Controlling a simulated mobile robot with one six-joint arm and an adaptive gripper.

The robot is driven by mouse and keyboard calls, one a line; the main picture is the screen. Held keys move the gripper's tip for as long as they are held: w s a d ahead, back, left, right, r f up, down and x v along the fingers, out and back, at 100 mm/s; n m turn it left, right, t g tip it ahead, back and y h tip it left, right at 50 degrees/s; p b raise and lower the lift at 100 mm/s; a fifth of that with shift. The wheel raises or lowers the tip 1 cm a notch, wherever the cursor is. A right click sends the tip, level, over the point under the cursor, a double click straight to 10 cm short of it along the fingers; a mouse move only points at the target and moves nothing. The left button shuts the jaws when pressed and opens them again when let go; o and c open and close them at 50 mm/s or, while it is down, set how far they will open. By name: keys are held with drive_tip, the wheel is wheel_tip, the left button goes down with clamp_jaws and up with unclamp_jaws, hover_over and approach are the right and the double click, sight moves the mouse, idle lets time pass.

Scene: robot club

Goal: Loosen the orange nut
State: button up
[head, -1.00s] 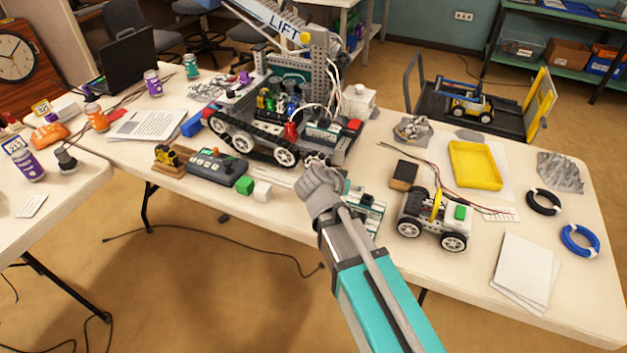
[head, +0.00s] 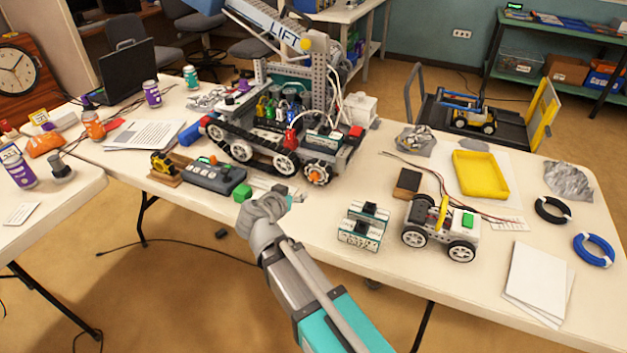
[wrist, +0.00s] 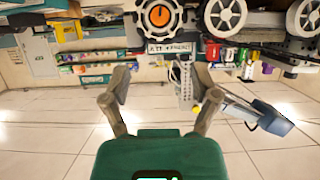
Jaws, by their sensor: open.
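The orange nut (head: 315,177) is on the hub of the wheel at the near right corner of the large tracked LIFT robot (head: 288,160). In the wrist view the nut (wrist: 158,15) is a round orange face with a dark mark, inside a grey wheel, near the top edge.
Teal-and-white modules (head: 360,236) and a small white car (head: 437,230) stand to the right. A yellow tray (head: 481,175) lies farther right. Bare tabletop shows between gripper and modules.

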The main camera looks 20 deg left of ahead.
sight(314, 178)
drive_tip(key=shift+w, duration=0.1)
drive_tip(key=b+x, duration=0.5)
drive_tip(key=x, duration=0.8)
drive_tip(key=shift+w+f, duration=0.15)
drive_tip(key=shift+w, duration=0.2)
drive_tip(key=c, duration=1.1)
drive_tip(key=shift+d, duration=0.25)
drive_tip(key=shift+a, duration=0.15)
